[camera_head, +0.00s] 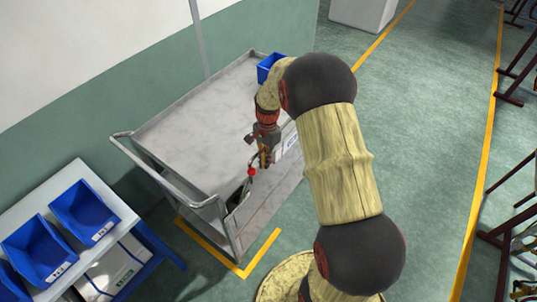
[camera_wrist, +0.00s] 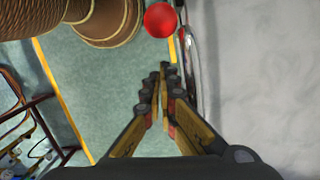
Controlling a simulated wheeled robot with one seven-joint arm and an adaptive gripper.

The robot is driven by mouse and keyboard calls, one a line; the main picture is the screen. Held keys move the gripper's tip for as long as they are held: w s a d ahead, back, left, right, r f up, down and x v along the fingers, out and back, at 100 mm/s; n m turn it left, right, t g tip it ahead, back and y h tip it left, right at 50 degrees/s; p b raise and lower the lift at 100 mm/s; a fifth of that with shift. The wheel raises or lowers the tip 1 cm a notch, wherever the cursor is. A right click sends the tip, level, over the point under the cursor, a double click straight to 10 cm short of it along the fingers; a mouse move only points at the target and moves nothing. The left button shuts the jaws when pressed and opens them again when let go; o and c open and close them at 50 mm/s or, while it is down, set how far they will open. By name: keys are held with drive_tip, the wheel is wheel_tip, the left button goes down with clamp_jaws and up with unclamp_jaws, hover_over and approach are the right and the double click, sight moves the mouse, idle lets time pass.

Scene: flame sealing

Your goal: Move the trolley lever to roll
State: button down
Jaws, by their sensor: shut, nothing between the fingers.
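The grey trolley (camera_head: 200,130) stands against the wall in the head view, with its push handle (camera_head: 165,185) at the near left end. Its lever has a red knob (camera_head: 251,171) near the trolley's front corner, above a dark plate (camera_head: 236,196) with a light edge. My gripper (camera_head: 264,162) is just right of the knob, shut and empty. In the wrist view the red knob (camera_wrist: 160,20) lies beyond my shut fingertips (camera_wrist: 164,70), with a visible gap in the picture. The lever's stem is mostly hidden there behind the knob.
A small blue bin (camera_head: 270,67) sits at the trolley's far end. A white rack (camera_head: 75,190) with blue bins stands at the lower left. Dark red frames (camera_head: 510,95) line the right side. The green floor (camera_head: 430,130) between is clear.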

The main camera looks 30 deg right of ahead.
drive_tip(key=shift+s+a+r, duration=0.1)
drive_tip(key=shift+a+r, duration=0.3)
drive_tip(key=shift+a, duration=0.2)
drive_tip(key=shift+s+a+r, duration=0.1)
drive_tip(key=shift+a+r, duration=0.3)
drive_tip(key=shift+a, duration=0.2)
drive_tip(key=shift+a, duration=0.1)
drive_tip(key=shift+s+a+r+h, duration=0.15)
drive_tip(key=shift+a+r+h, duration=0.25)
drive_tip(key=shift+a, duration=0.1)
drive_tip(key=s+a+r+t+h+b, duration=0.1)
drive_tip(key=s+a+h+b, duration=0.2)
drive_tip(key=a+b, duration=0.3)
drive_tip(key=s+a+r+t+h+b, duration=0.1)
drive_tip(key=s+a+h+b, duration=0.2)
drive_tip(key=a+b, duration=0.3)
drive_tip(key=a, duration=0.4)
drive_tip(key=shift+t+h, duration=0.3)
drive_tip(key=shift+t, duration=0.1)
